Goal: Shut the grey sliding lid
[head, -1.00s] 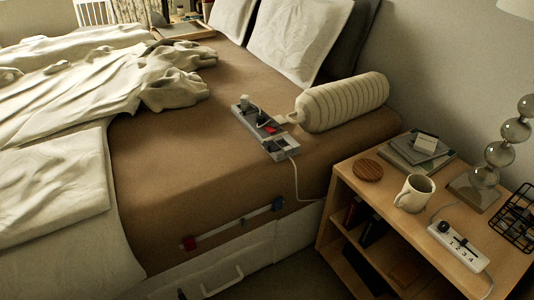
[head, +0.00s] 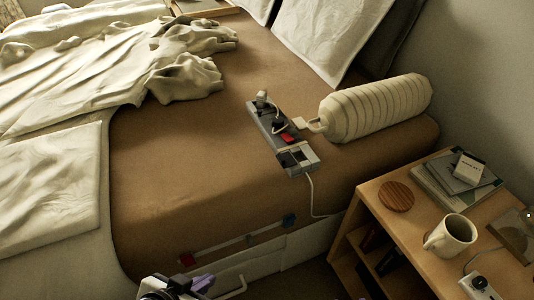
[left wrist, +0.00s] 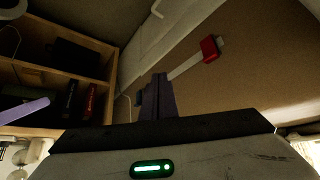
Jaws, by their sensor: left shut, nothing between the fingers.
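A long grey strip (head: 283,138) lies on the bed's brown cover, with a white plug, a red part and dark parts on top. I cannot tell for sure which piece is the grey sliding lid. A pale rail with a red end block (head: 187,259) and a dark blue end block (head: 289,220) runs along the bed's side. My left gripper (head: 204,283) is low at the bottom edge, below the red block. In the left wrist view its dark purple fingers (left wrist: 158,92) are together and empty, apart from the red block (left wrist: 210,49).
A wooden nightstand (head: 367,190) stands at right with a mug (head: 451,236), a round wooden coaster (head: 397,196) and books (head: 455,180). A ribbed bolster (head: 375,107) lies beside the strip. White drawer fronts with a handle (head: 235,289) are below the rail.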

